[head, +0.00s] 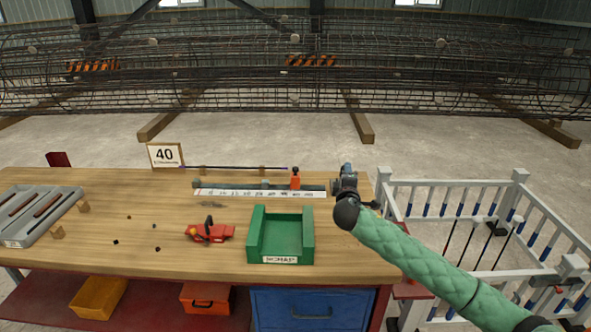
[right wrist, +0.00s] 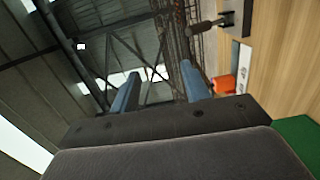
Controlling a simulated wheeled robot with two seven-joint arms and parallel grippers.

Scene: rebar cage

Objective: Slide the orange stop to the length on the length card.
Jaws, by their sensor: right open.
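The orange stop (head: 295,180) stands on the rail near the right end of the white ruler strip (head: 260,193) at the back of the bench. The length card (head: 165,155) reads 40 and stands at the back left of the strip. My right gripper (head: 347,172) is just right of the strip's right end, apart from the stop. In the right wrist view its two blue fingers (right wrist: 158,88) are spread with nothing between them. The orange stop also shows there (right wrist: 224,85), beyond the right finger. My left gripper is not in view.
A green scrap bin (head: 308,240) sits at the front middle of the wooden bench. A red tool (head: 210,232) lies left of it. A grey tray (head: 40,222) with bars is at the far left. A thin rod (head: 235,168) lies behind the strip. A white rack (head: 480,185) stands right.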

